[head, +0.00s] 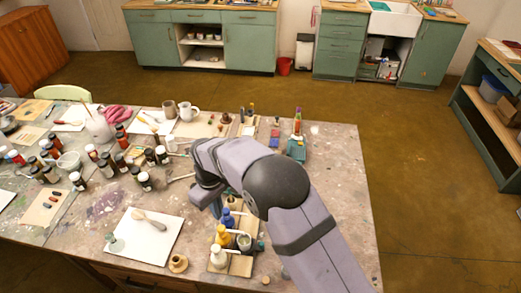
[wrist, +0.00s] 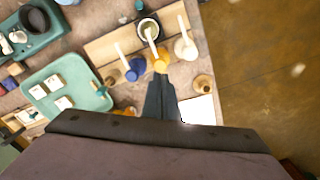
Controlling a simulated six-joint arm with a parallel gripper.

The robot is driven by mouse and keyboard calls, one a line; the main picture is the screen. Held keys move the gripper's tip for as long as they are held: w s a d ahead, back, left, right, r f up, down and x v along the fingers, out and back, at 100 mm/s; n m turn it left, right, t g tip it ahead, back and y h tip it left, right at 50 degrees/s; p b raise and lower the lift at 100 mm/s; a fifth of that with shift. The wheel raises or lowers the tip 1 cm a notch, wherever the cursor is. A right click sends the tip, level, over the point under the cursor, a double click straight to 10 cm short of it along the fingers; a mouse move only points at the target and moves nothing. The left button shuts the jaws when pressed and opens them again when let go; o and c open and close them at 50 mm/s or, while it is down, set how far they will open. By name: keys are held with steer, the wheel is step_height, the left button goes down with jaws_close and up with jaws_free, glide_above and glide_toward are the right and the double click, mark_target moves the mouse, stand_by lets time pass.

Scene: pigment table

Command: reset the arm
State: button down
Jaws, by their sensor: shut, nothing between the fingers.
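My gripper (wrist: 161,98) shows in the wrist view with its two dark fingers together and nothing between them. It points toward a wooden board (wrist: 105,45) that bears a blue jar (wrist: 135,70), a yellow jar (wrist: 160,65), a white jar (wrist: 187,49) and a dark cup (wrist: 148,28). In the head view my arm reaches over the table (head: 335,190) from the lower right. The fingers are hard to make out there, near the board (head: 240,265). I cannot tell whether they touch anything.
A white sheet (head: 140,240) with a spoon-like tool lies left of the board, and a small wooden pot (head: 178,263) stands between them. A green tray (wrist: 65,85) shows in the wrist view. Many bottles crowd the table's left. The table's right side is mostly bare.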

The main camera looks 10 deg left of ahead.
steer(key=s+d+f+m+g+h, duration=0.2)
steer(key=s+d+f+m, duration=0.25)
steer(key=s+d, duration=0.9)
steer(key=s+d+r+m+y, duration=0.1)
steer(key=s+d+r+m, duration=0.15)
steer(key=d, duration=0.55)
steer(key=s+d+r+m, duration=0.1)
steer(key=s+d+r, duration=0.3)
steer(key=d, duration=0.3)
steer(key=w+d+r+m+t+y+b, duration=0.1)
steer(key=w+d+r+m+t, duration=0.1)
steer(key=w+d+r+m, duration=0.2)
steer(key=d, duration=0.2)
steer(key=shift+w+d+r, duration=0.25)
steer(key=shift+d+r, duration=0.05)
steer(key=shift+r, duration=0.05)
